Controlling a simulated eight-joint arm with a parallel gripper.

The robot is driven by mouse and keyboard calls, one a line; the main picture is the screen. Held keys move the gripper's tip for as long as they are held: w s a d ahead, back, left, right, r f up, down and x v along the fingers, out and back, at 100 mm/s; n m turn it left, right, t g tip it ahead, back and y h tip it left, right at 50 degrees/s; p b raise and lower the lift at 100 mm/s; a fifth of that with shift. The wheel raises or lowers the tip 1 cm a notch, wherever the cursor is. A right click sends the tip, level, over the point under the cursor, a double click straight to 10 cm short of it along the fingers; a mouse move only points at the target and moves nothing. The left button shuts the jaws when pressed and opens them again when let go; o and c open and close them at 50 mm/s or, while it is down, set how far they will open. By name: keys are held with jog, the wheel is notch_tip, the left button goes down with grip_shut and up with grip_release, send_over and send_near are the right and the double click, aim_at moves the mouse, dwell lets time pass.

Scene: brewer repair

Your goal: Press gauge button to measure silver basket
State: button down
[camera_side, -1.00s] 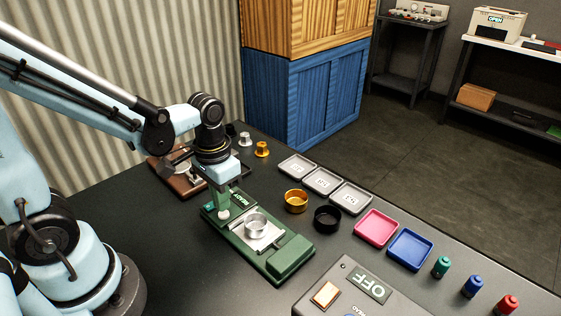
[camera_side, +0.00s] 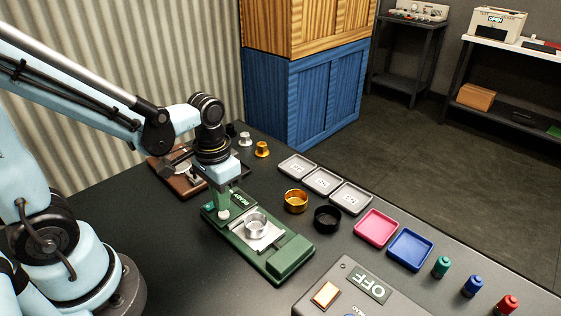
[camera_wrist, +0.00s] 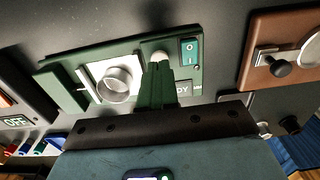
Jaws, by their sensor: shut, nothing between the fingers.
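The green gauge (camera_side: 262,247) lies on the dark table, with the silver basket (camera_side: 256,224) standing upright on its metal plate. The basket and gauge also show in the wrist view, the basket (camera_wrist: 117,82) left of my fingers. My gripper (camera_side: 223,212) is shut and empty over the gauge's far end. Its green fingertips are at a pale round knob (camera_wrist: 159,57); I cannot tell whether they touch it. A teal switch (camera_wrist: 189,51) sits beside the knob. The gauge's display is partly hidden behind my fingers in the wrist view, with "DY" showing.
A gold basket (camera_side: 295,200) and a black basket (camera_side: 327,218) stand right of the gauge. Grey trays (camera_side: 322,181), a pink tray (camera_side: 376,228) and a blue tray (camera_side: 410,249) lie beyond. A brown device (camera_side: 180,184) stands behind my gripper. A box marked OFF (camera_side: 345,292) is in front.

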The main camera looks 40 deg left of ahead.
jog(key=shift+f, duration=0.95)
dwell(0.3)
jog(key=shift+r, duration=2.2)
jog(key=shift+r, duration=0.1)
